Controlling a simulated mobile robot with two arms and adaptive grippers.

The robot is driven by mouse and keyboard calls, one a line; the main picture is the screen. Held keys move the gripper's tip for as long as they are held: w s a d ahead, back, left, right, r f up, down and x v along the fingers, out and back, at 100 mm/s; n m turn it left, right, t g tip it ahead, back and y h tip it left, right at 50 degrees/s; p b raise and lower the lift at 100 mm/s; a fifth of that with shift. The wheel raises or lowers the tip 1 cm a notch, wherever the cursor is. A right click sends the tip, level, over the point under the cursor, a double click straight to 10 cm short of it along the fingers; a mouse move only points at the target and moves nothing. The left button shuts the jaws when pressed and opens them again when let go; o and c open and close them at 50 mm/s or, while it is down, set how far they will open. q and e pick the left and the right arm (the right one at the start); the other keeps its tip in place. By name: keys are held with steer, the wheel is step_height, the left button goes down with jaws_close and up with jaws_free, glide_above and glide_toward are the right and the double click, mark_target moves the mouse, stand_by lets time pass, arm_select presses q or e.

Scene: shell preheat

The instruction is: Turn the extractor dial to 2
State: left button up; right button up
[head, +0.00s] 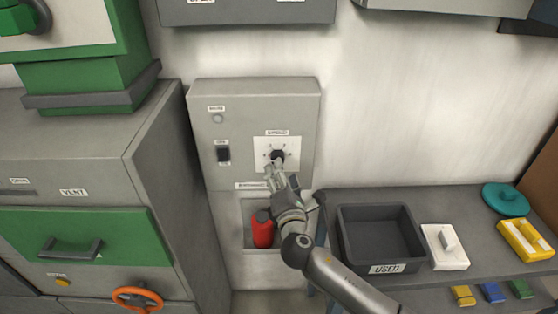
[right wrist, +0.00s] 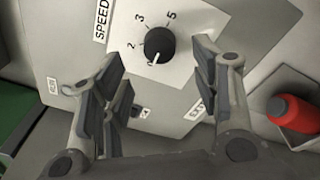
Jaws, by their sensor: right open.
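The extractor dial (head: 277,155) is a round black knob on a white square plate on the grey wall cabinet. In the right wrist view the dial (right wrist: 160,43) has a white pointer line aimed down and slightly left, away from the printed 2, 3 and 5. The 2 lies to the dial's left. My right gripper (head: 275,171) is just in front of the plate, partly overlapping the dial's lower edge. In the right wrist view its fingers are spread wide, with the dial between and beyond them, and nothing held. My left gripper is not in view.
A black switch (head: 223,153) sits left of the plate. A red bottle (head: 263,232) stands in a recess below, beside my right arm. A dark open bin (head: 378,238) labelled USED is on the table at right. A green drawer (head: 85,236) is at left.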

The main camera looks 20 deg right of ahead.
mark_target(276, 153)
steer(key=shift+w+d+p, duration=0.2)
steer(key=shift+w+p, duration=0.05)
steer(key=shift+w, duration=1.1)
steer(key=shift+w+d+p, duration=0.2)
steer(key=shift+w, duration=1.15)
steer(key=shift+c, duration=0.4)
steer(key=c, duration=1)
